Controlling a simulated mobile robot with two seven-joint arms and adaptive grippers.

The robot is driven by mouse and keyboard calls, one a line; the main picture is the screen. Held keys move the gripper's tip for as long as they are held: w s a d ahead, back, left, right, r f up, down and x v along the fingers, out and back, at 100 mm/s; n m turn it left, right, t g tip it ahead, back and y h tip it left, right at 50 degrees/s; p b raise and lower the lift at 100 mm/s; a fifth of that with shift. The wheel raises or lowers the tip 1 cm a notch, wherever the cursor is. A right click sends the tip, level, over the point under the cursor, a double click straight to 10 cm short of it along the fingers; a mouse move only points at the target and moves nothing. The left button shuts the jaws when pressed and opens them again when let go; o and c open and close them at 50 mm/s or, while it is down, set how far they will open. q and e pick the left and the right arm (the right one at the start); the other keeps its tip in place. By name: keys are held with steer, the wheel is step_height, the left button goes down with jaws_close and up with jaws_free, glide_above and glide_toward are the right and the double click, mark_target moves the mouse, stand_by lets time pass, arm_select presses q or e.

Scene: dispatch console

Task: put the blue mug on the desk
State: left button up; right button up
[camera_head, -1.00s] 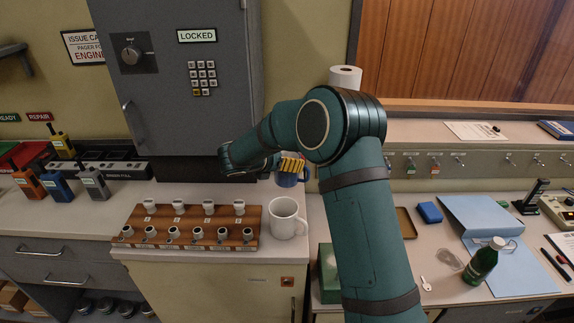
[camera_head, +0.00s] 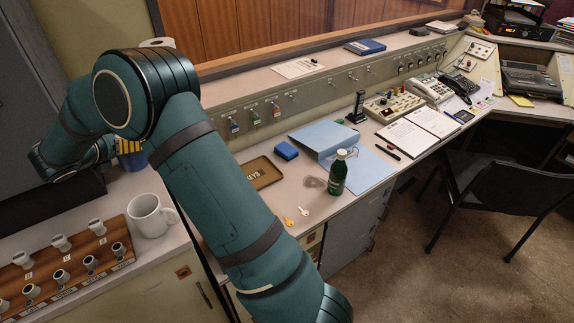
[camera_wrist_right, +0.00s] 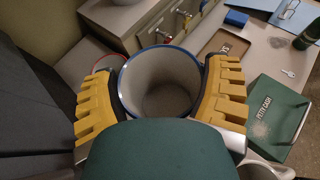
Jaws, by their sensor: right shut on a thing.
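The blue mug (camera_head: 137,161) shows partly in the head view, behind my right arm's forearm; most of it is hidden. My right gripper (camera_head: 130,147), with yellow fingers, is shut on it, near the left counter. In the right wrist view the mug (camera_wrist_right: 160,82) stands between the two yellow fingers (camera_wrist_right: 162,100), its blue rim and pale, empty-looking inside facing the camera. The desk (camera_head: 262,207) is the pale surface right of my arm, with the mug off to its left. My left gripper is not in view.
The desk holds a tray (camera_head: 262,172), blue box (camera_head: 286,150), green bottle (camera_head: 338,175), keys and blue folder (camera_head: 325,137). A green petty-cash box (camera_wrist_right: 270,115) shows in the wrist view.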

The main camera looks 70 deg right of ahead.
steer(key=s+d+f+m+g, duration=0.1)
steer(key=s+d+f, duration=0.25)
steer(key=d, duration=0.45)
steer(key=s+d+f+m+g, duration=0.1)
steer(key=s+d+f+g, duration=0.2)
steer(key=d, duration=0.4)
steer(key=s+d+f+m, duration=0.25)
steer(key=d+f, duration=0.25)
steer(key=d, duration=0.3)
steer(key=s+d+f+m+g+b, duration=0.1)
steer(key=s+d+f+g, duration=0.15)
steer(key=s+d, duration=0.85)
steer(key=s+d+f+m+g, duration=0.2)
steer(key=s+d+f, duration=0.2)
steer(key=s+d, duration=0.7)
steer(key=shift+y, duration=0.4)
steer(key=f, duration=0.3)
steer(key=s+a+f+b, duration=0.1)
steer(key=f, duration=0.2)
steer(key=s+a+f, duration=0.1)
steer(key=f, duration=0.2)
steer(key=shift+a, duration=0.1)
